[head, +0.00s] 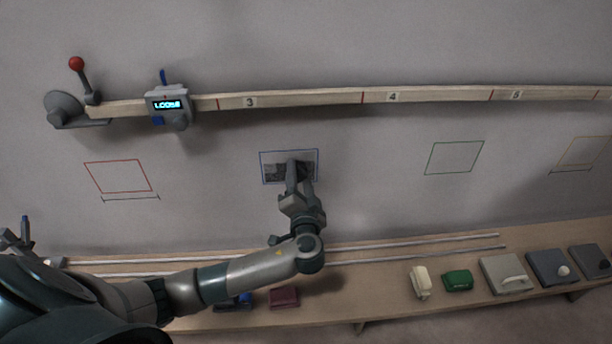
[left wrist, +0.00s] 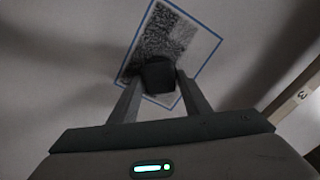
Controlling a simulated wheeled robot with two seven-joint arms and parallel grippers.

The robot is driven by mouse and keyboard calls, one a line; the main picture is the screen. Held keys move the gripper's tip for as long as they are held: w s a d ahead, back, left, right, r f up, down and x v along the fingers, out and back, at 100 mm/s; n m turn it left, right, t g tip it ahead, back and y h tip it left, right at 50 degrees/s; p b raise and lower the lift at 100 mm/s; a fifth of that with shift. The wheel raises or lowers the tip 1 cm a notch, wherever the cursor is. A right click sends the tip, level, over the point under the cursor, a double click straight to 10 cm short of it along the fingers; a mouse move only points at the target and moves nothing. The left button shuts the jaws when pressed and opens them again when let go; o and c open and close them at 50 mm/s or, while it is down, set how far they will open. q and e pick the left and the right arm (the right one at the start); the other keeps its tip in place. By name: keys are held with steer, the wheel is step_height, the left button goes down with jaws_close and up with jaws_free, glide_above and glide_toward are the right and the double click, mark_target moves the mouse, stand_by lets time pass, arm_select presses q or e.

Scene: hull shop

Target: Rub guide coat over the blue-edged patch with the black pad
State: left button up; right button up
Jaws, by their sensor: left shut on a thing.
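The blue-edged patch (head: 267,158) is a blue outline on the grey wall, near the middle of the head view. Dark speckled guide coat (left wrist: 172,32) covers part of it, with paler bare areas inside the outline in the left wrist view. My left gripper (head: 298,172) is shut on the black pad (left wrist: 158,75) and holds it at the patch, towards its lower part in the head view. Whether the pad touches the wall is hard to tell. The gripper hides part of the patch. My right gripper is not in view.
A wooden batten (head: 320,99) with numbers runs above, carrying a small display box (head: 168,105) reading LOOSE. Red (head: 118,177) and green (head: 454,157) outlines flank the patch. A bench (head: 390,300) below holds rods, a maroon block (head: 284,297), a green block (head: 458,281) and lidded boxes (head: 506,274).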

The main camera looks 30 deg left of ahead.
arm_select(q)
steer(key=shift+s+a, duration=0.15)
steer(key=shift+a, duration=0.15)
steer(key=shift+s+a, duration=0.35)
steer(key=shift+a, duration=0.25)
steer(key=shift+s+a, duration=0.35)
steer(key=shift+a, duration=0.2)
steer(key=shift+s+a, duration=0.4)
steer(key=shift+a, duration=0.2)
steer(key=shift+s+a, duration=0.35)
steer(key=shift+a, duration=0.25)
steer(key=shift+s+a, duration=0.4)
steer(key=shift+a, duration=0.25)
steer(key=shift+s+a, duration=0.35)
steer(key=shift+a, duration=0.25)
steer(key=shift+r+p, duration=0.8)
steer(key=shift+r, duration=0.25)
